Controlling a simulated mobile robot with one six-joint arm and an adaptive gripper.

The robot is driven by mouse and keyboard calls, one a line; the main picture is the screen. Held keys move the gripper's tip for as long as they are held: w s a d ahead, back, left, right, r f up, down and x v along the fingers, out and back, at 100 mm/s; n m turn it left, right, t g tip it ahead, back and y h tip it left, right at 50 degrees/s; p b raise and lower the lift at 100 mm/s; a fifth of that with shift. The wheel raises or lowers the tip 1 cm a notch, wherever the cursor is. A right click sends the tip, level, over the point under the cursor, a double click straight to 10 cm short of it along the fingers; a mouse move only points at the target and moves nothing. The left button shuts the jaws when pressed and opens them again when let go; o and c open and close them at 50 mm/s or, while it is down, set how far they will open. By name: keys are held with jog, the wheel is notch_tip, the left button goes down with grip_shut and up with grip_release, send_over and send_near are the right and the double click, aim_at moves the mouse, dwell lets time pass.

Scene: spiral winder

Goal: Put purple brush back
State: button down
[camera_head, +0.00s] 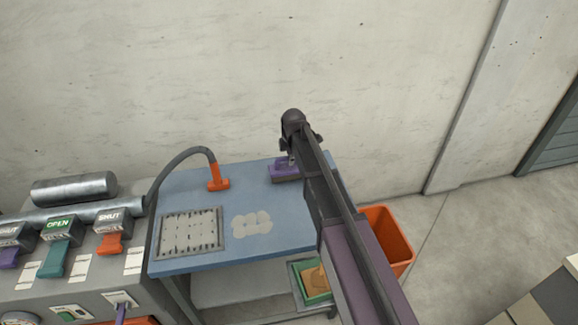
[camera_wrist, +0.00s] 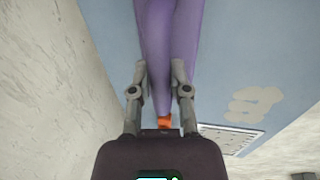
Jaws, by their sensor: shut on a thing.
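The purple brush (camera_head: 284,171) is at the back right part of the blue table, with its dark underside facing the tabletop. I cannot tell whether it touches the table. My gripper (camera_head: 291,157) is above it and shut on its handle. In the wrist view the purple brush (camera_wrist: 166,50) runs from the top edge down between the two fingers of my gripper (camera_wrist: 160,76). My arm hides the right side of the table.
The blue table (camera_head: 190,257) bears a grated panel (camera_head: 192,232), a pale patch (camera_head: 252,224) and an orange hose nozzle (camera_head: 218,180). An orange bin (camera_head: 391,236) stands right of it. Levers, including an orange one (camera_head: 111,243), are at left. A concrete wall is behind.

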aim_at(292, 171)
jog(key=shift+f+b, duration=1.05)
jog(key=shift+f, duration=0.3)
jog(key=shift+s+f, duration=0.1)
jog(key=c, duration=0.6)
grip_release()
jog(key=r+p, duration=0.4)
jog(key=s+r+p, duration=0.1)
jog(key=r+p, duration=0.3)
jog(key=s+r+p, duration=0.1)
jog(key=r+p, duration=0.3)
jog(key=shift+s+d, duration=0.1)
jog(key=shift+d, duration=0.2)
